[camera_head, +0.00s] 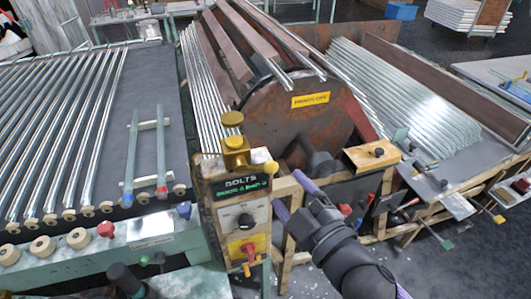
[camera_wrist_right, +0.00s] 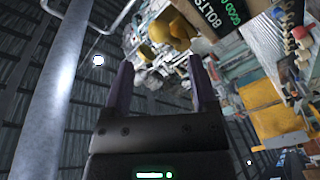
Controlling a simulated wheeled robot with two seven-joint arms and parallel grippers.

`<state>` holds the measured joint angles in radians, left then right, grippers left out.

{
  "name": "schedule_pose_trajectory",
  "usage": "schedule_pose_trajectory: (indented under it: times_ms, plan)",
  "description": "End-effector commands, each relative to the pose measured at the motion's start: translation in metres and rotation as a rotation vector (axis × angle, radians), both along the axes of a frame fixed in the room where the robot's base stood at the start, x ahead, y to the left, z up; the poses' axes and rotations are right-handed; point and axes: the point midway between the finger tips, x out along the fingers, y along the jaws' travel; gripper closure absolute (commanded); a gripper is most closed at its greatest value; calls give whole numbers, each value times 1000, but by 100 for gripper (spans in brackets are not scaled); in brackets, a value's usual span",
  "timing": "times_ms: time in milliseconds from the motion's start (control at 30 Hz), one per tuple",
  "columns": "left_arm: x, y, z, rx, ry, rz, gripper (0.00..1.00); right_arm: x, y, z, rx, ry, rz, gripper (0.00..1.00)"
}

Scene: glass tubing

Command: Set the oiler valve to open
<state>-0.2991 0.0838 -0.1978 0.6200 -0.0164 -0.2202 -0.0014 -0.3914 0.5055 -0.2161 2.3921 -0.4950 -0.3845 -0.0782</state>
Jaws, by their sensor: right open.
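A brass-yellow oiler (camera_head: 236,152) with a rounded cap stands on top of the control box (camera_head: 240,212) labelled BOLTS. A small yellow knob (camera_head: 271,167) sticks out at its right side; I cannot tell for certain that it is the valve handle, nor its setting. My right gripper (camera_head: 288,190) is open and empty, just right of the box and below the knob, apart from both. In the right wrist view, the open fingers (camera_wrist_right: 160,64) have nothing between them, and a yellow part (camera_wrist_right: 172,30) shows beyond them beside the BOLTS label.
The box front has a dark dial (camera_head: 245,221) and a red-handled switch on a yellow plate (camera_head: 249,251). A large rusty drum (camera_head: 300,125) stands behind. Glass tubes lie on the left table and right rack.

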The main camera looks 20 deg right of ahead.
Motion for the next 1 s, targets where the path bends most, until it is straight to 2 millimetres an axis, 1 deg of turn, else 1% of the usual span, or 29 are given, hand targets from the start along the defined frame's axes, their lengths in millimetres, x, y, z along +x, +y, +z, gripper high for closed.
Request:
schedule_pose_trajectory:
  times_ms: [33,100,200,300,467,667,700,867,900,967,1000]
  plan:
    - [-1,0,2,1,3,0,41,13,3,2,0,-6,1,26]
    - [-3,1,4,1,6,0,41,29,6,2,-1,-5,-1,26]
    - [-3,2,4,3,8,0,41,48,11,1,2,-3,0,26]
    - [-3,4,4,7,8,0,41,62,14,0,1,-1,-1,26]
    - [-3,9,5,15,8,-3,41,71,17,-1,2,2,0,26]
    - [-3,10,5,17,7,-3,41,72,17,-1,2,3,-1,26]
    - [-3,10,5,17,7,-3,41,72,17,-1,2,3,-1,28]
    - [-2,8,5,14,5,-2,41,72,17,-1,3,2,0,62]
    - [-2,7,5,13,5,-2,41,72,17,-1,3,2,0,70]
    - [-2,6,5,10,4,-1,41,72,17,-1,3,2,0,83]
    - [-1,5,5,9,3,0,41,72,17,-1,3,2,0,91]
